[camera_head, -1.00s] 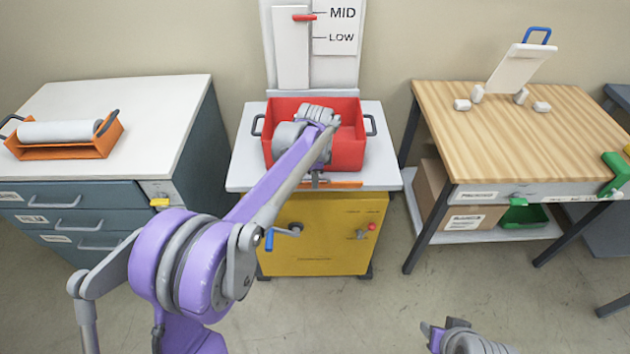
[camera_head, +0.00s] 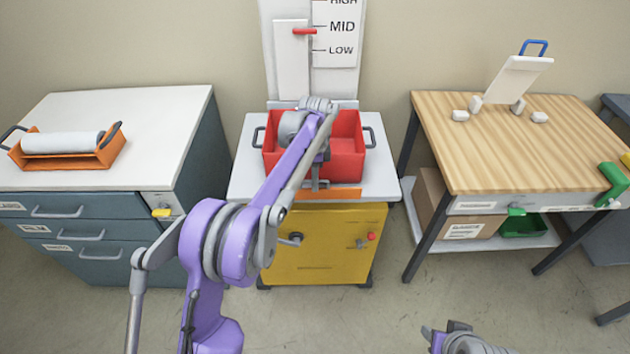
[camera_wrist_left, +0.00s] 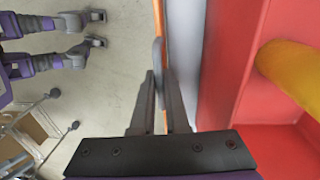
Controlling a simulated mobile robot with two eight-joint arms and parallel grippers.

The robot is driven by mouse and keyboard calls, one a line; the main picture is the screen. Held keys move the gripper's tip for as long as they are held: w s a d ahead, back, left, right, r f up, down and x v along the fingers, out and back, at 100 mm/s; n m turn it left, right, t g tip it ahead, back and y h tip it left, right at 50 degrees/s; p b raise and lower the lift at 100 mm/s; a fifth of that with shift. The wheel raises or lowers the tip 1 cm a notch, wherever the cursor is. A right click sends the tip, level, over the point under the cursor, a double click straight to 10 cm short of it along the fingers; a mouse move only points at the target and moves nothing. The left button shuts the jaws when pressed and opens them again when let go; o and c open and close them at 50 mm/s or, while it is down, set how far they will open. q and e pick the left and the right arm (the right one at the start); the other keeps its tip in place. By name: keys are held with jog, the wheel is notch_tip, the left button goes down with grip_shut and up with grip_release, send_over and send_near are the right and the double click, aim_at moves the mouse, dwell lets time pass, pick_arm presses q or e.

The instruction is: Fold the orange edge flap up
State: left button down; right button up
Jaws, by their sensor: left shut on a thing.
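The orange edge flap (camera_head: 335,194) runs along the front edge of the white top, just in front of the red bin (camera_head: 347,152). It shows as a narrow orange band, wider on the right of my gripper. My left gripper (camera_head: 318,186) reaches down over the bin to the flap. In the left wrist view its two fingers (camera_wrist_left: 161,92) are shut on the flap at a grey rounded piece by the orange strip (camera_wrist_left: 165,42). The fingers hide part of the flap. My right gripper (camera_head: 432,334) is low at the bottom edge, away from the flap, and partly cut off.
The bin stands on a white top (camera_head: 243,180) above a yellow cabinet (camera_head: 330,245) with a crank and red knob. A grey cabinet (camera_head: 90,225) with an orange roller tray stands left. A wooden table (camera_head: 515,150) stands right. The floor in front is clear.

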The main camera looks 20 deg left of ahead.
pick_arm(q)
jog(key=c, duration=0.9)
grip_release()
jog(key=shift+a, duration=0.1)
jog(key=shift+c, duration=0.2)
jog(key=shift+r, duration=0.1)
notch_tip(320, 180, up, 10)
jog(key=w+p, duration=0.1)
jog(key=shift+r, duration=0.25)
jog(key=shift+a, duration=0.1)
